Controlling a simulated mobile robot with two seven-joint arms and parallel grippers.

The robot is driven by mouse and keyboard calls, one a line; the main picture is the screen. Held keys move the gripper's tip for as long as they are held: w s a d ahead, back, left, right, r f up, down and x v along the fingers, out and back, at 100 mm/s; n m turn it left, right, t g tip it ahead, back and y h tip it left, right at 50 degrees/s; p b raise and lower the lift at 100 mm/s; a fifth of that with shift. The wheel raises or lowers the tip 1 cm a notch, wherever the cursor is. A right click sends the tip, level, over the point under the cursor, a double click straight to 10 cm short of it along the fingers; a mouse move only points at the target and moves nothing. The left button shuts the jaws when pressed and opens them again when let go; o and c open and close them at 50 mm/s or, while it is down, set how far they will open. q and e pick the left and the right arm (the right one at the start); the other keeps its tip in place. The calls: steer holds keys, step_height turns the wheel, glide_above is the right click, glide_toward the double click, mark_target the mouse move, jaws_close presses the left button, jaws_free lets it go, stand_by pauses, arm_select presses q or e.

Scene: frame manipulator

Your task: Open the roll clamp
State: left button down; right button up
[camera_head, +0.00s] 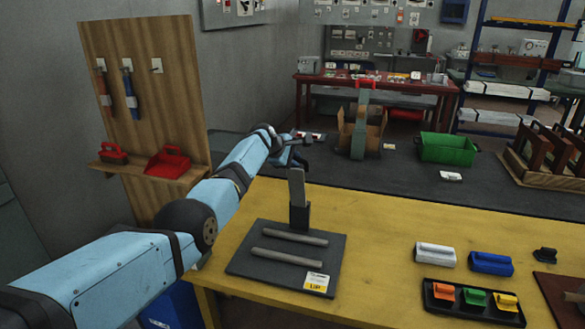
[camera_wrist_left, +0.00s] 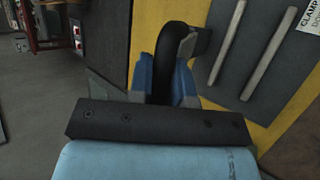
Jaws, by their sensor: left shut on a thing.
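The roll clamp is a dark board (camera_head: 245,262) on the yellow table, with two grey rollers (camera_head: 290,236) lying across it. A black post (camera_head: 300,216) at its back edge carries an upright grey lever (camera_head: 297,186). My left gripper (camera_head: 297,150) is above and behind the lever. In the left wrist view its blue fingers (camera_wrist_left: 167,82) are shut around a black rounded grip (camera_wrist_left: 174,48), which appears joined to the grey lever (camera_wrist_left: 188,45). Part of the grip is hidden between the fingers. A yellow and white label (camera_head: 316,282) lies on the board. My right gripper is not in view.
White (camera_head: 435,255) and blue (camera_head: 490,263) blocks and a black tray (camera_head: 440,304) of coloured blocks are at the table's right. The table between the board and blocks is clear.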

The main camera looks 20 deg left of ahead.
arm_select(q)
steer(key=shift+w+r, duration=0.1)
steer(key=shift+w, duration=0.35)
steer(key=c, duration=1.1)
jaws_free()
steer(key=shift+o, duration=0.2)
steer(key=shift+r, duration=0.1)
steer(key=shift+s+a+r, duration=0.25)
steer(key=shift+r, duration=0.1)
steer(key=v, duration=1.2)
steer(key=shift+s+r, duration=0.2)
steer(key=shift+s, duration=0.15)
steer(key=shift+a, duration=0.1)
